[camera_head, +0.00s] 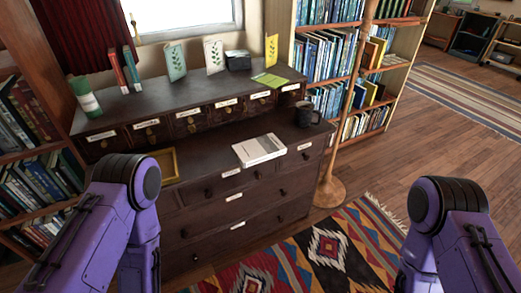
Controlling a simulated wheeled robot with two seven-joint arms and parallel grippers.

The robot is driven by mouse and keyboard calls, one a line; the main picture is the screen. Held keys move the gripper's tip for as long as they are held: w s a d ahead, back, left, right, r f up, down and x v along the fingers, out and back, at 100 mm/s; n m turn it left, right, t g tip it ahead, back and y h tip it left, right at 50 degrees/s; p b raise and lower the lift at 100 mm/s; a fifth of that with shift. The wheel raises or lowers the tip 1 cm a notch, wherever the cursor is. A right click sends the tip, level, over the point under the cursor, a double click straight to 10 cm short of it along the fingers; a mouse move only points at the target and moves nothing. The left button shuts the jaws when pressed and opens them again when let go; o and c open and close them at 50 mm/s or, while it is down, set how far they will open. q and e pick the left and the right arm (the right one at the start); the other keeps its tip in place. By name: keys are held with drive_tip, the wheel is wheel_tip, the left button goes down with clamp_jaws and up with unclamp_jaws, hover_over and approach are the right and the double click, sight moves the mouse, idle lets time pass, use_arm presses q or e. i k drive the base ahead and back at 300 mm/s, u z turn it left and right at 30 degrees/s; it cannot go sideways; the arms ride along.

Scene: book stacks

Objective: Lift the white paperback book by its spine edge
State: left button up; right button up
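The white paperback book (259,150) lies flat on the lower front top of the dark wooden cabinet (214,167), close to its front edge. Its pale page edges face me, and nothing covers it. My purple left arm comes in at the lower left and my purple right arm at the lower right. Both arms bend downward, and their grippers are out of the picture. Neither arm touches the book.
A dark mug (304,114) stands right of the book, and a yellow frame (166,165) lies left. Small labelled drawers (188,122) rise behind. A wooden pole stands at the cabinet's right.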

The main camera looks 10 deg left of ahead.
sight(249, 153)
drive_tip(key=u, duration=0.55)
drive_tip(key=k, duration=1.3)
drive_tip(key=i, duration=0.55)
drive_tip(key=z, duration=0.75)
drive_tip(key=i, duration=1.25)
drive_tip(key=u, duration=0.2)
